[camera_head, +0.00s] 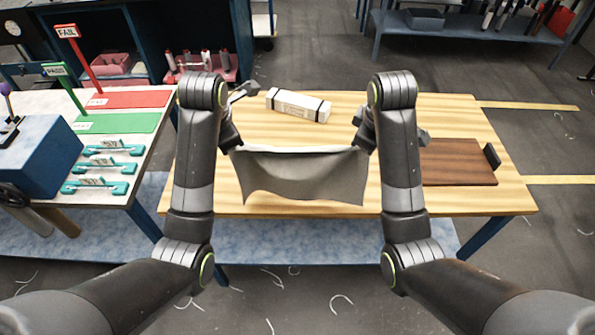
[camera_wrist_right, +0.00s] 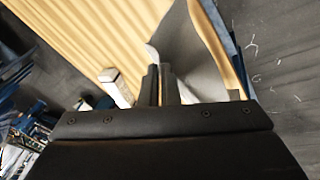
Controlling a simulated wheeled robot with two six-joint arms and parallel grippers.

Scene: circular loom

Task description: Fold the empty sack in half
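The empty sack (camera_head: 305,176) is a grey cloth that hangs between my two grippers above the wooden table, its top edge stretched across and its lower edge loose. My left gripper (camera_head: 235,147) is shut on the sack's upper left corner. My right gripper (camera_head: 363,148) is shut on its upper right corner. In the right wrist view, the grey cloth (camera_wrist_right: 190,50) rises from between the fingers of the right gripper (camera_wrist_right: 163,72). The left fingertips are partly hidden by the cloth.
A white box with dark bands (camera_head: 298,105) lies on the table behind the sack. A dark brown board (camera_head: 457,162) lies at the right. A side table at left holds a red mat (camera_head: 130,99), a green mat (camera_head: 117,123) and teal tools (camera_head: 100,167). The table's front is bare.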

